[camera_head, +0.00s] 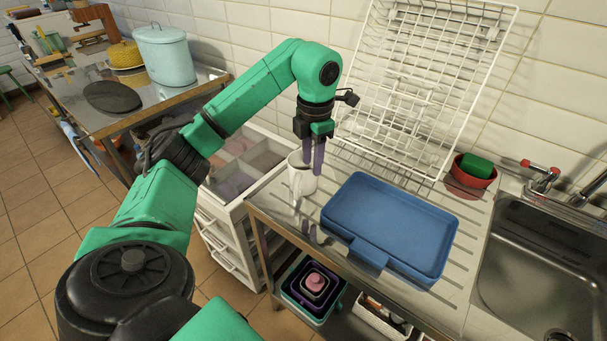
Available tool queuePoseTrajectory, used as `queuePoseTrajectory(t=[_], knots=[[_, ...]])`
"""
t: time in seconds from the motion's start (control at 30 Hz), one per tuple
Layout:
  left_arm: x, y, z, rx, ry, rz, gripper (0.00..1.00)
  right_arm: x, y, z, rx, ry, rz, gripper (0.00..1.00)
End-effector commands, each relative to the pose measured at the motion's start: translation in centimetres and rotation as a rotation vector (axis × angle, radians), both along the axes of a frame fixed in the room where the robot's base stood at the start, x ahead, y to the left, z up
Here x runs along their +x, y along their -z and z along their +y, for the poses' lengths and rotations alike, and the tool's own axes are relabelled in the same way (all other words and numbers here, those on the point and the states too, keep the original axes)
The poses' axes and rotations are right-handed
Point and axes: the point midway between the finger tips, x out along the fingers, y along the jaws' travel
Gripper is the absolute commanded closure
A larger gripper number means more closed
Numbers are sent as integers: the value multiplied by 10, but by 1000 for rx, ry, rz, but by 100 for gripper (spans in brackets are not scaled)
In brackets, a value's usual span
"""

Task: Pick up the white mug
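The white mug (298,184) stands upright on the ribbed metal drainboard, near its left edge and just left of the blue tray. My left gripper (314,168) points down at the mug's right side, with its two purple fingers at the rim. The fingers are close together with a narrow gap. One seems to be at the inner side of the rim and the other outside it, but I cannot tell whether they press on the wall. My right gripper is not in view.
A blue tray (388,222) lies right of the mug. A white wire rack (420,85) leans on the tiled wall behind. A red bowl with a green sponge (476,166) stands by the sink (545,270). A drawer unit (240,170) is left of the drainboard.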

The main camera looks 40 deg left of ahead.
Motion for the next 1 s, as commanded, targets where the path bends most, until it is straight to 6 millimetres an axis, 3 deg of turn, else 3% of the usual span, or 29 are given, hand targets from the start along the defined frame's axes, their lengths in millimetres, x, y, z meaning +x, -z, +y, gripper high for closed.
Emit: queuePoseTrajectory(t=[0.03, 0.17, 0.43, 0.67, 0.7, 0.8, 1.0], knots=[[0, 19, -1, -4, 1, 5, 60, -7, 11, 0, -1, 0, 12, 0], [0, 30, 1, -1, 0, 3, 60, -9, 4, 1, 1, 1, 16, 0], [1, 75, 5, -1, 1, 4, 60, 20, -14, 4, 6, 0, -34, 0], [2, 83, 6, -2, 1, -1, 60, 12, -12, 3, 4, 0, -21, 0], [2, 83, 6, -2, 1, -1, 64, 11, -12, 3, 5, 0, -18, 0], [2, 83, 5, -2, 1, -1, 100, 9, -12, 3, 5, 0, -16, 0], [2, 83, 5, -2, 1, -1, 100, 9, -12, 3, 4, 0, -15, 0]])
